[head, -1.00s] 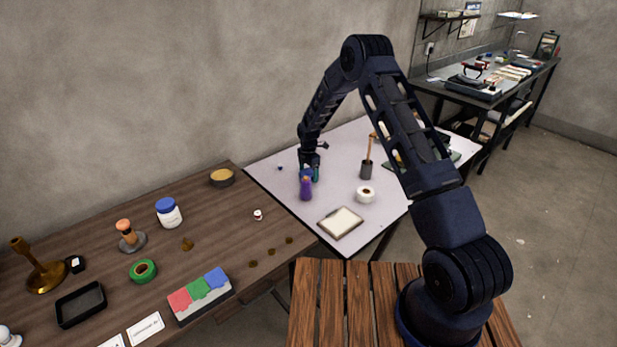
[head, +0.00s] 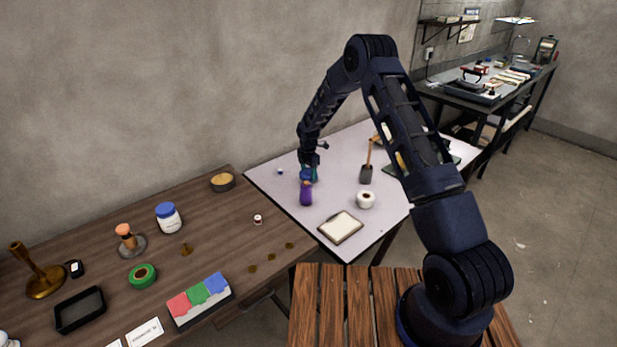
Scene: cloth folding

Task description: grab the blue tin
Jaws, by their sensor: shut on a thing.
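My gripper (head: 309,171) is at the far left part of the white table, low over its surface. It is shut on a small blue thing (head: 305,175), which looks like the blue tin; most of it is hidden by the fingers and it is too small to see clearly. A teal patch shows beside it at the fingers. A purple bottle (head: 306,194) stands just in front of the gripper, very close to the blue thing; I cannot tell whether they touch.
The white table (head: 275,188) also holds a dark cup with a wooden-handled tool (head: 366,173), a white roll (head: 365,200) and a framed tray (head: 341,227). The brown table (head: 215,240) at left carries a blue-lidded white jar (head: 168,216) and a green tape roll (head: 142,275).

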